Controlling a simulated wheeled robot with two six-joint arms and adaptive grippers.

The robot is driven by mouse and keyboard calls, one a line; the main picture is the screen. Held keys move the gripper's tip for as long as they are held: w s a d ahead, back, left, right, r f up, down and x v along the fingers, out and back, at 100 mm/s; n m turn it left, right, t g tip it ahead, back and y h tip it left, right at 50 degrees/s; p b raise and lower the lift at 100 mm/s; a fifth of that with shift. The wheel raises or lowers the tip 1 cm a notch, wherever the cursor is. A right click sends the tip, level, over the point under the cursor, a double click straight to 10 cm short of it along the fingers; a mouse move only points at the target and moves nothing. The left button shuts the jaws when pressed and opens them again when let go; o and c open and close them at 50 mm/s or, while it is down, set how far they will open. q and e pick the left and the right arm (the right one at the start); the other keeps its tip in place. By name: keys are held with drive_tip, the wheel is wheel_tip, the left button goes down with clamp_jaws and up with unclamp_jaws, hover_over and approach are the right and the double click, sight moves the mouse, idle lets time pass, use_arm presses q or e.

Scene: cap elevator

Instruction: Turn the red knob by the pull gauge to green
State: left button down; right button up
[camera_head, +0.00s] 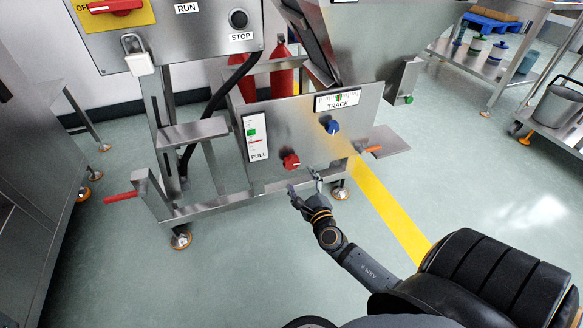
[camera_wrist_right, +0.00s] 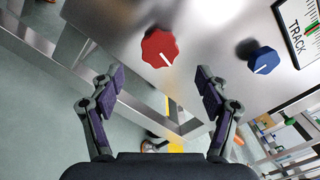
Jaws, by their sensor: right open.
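The red knob (camera_head: 291,161) sits on the steel panel (camera_head: 275,130), just right of and below the PULL gauge (camera_head: 256,136). The gauge has a white face with a green patch and red marks. In the right wrist view the red knob (camera_wrist_right: 160,50) is lobed, with a white pointer line slanting down and right. My right gripper (camera_head: 304,184) is just below the knob in the head view. In the wrist view my right gripper (camera_wrist_right: 159,80) is open and empty, its fingers apart on either side below the knob, not touching it. My left gripper is not in view.
A blue knob (camera_head: 332,127) and the TRACK gauge (camera_head: 338,101) are up and right on the same panel. An orange-tipped lever (camera_head: 373,149) sticks out right, a red handle (camera_head: 121,197) left. Open floor lies in front, with a yellow stripe (camera_head: 388,212).

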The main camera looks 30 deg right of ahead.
sight(293, 165)
drive_tip(key=b+x, duration=0.1)
drive_tip(key=x, duration=0.7)
drive_tip(key=shift+w, duration=0.1)
drive_tip(key=c, duration=1.2)
